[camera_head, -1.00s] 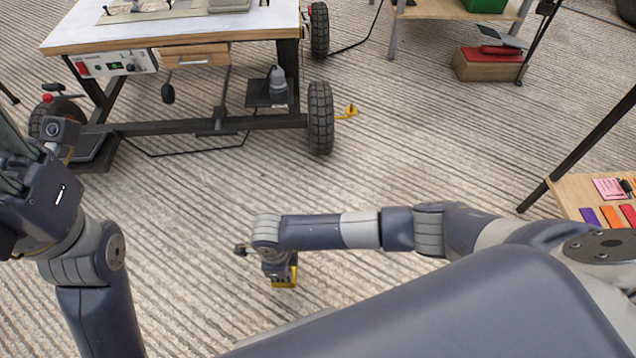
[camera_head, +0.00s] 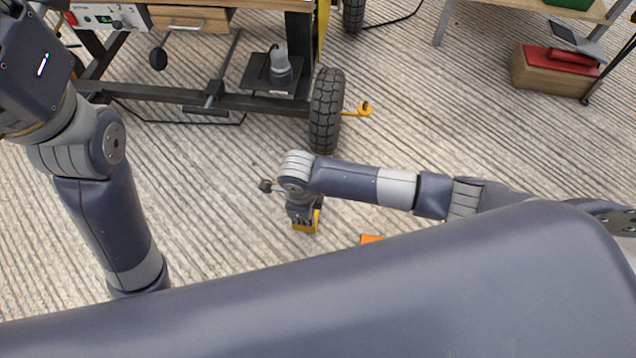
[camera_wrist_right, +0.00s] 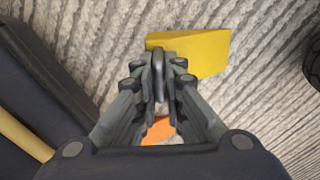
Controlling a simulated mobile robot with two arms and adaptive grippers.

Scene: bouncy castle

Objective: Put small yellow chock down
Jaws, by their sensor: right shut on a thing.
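The small yellow chock (camera_head: 307,227) is at the tips of my right gripper (camera_head: 303,215), low over the ribbed floor in the middle of the head view. In the right wrist view the chock (camera_wrist_right: 205,52) shows as a yellow wedge past the closed fingers (camera_wrist_right: 159,75), which are shut on it. I cannot tell whether the chock touches the floor. My left arm stands at the left of the head view; its fingers are out of the picture.
An orange thing (camera_head: 370,239) lies partly hidden behind my body. A wooden box (camera_head: 548,75) is at the upper right.

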